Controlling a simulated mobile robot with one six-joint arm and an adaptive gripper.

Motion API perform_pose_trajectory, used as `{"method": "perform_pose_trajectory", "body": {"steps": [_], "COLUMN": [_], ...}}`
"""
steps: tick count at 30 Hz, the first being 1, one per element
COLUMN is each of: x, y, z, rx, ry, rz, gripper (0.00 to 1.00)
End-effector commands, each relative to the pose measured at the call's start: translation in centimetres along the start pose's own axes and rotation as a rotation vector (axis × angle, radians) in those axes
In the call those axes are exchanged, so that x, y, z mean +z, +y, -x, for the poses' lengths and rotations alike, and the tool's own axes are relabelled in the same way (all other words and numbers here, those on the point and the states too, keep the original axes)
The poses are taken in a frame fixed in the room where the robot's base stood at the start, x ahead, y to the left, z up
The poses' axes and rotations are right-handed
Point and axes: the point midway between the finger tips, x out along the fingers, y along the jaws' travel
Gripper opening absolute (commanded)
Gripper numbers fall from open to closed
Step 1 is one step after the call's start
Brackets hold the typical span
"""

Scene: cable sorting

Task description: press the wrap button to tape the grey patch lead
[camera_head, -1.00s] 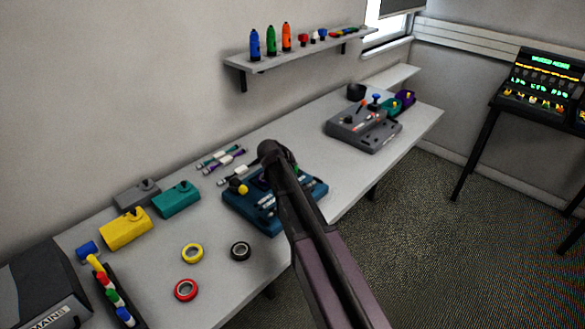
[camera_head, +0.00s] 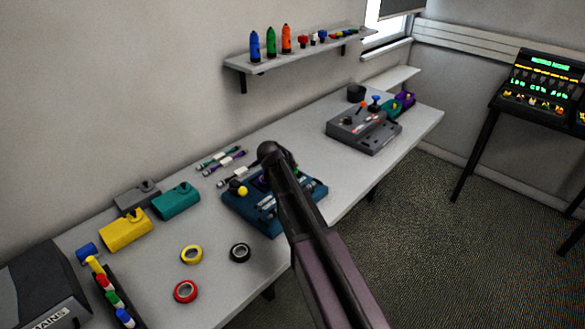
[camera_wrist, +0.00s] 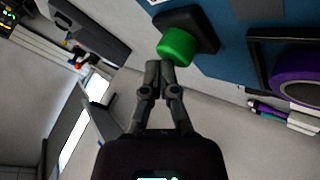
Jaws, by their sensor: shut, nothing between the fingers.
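The blue taping machine (camera_head: 262,222) stands on the bench, partly covered by my arm in the head view. In the wrist view, a green button (camera_wrist: 177,46) on a dark base stands out from the blue machine body (camera_wrist: 225,62). My gripper (camera_wrist: 158,68) is shut and empty, with its fingertips close beside the green button. I cannot tell whether they touch it. The head view hides my fingertips behind the arm. A purple tape roll (camera_wrist: 298,87) sits on the machine. I cannot make out the grey patch lead for sure.
Leads with white connectors (camera_head: 222,160) lie behind the machine. Yellow (camera_head: 191,254), black (camera_head: 240,252) and red (camera_head: 185,291) tape rolls lie in front left. A grey device (camera_head: 362,131) stands at the right. The bench between it and the blue machine is clear.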

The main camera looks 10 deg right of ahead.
Motion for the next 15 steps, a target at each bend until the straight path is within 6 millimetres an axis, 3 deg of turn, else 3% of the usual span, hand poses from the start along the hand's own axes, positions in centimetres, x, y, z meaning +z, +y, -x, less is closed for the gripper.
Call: {"method": "perform_pose_trajectory", "body": {"steps": [15], "x": [-0.83], "y": [0.81], "z": [1.12], "rx": [0.000], "ry": [0.000], "rz": [0.000], "gripper": [0.00]}}
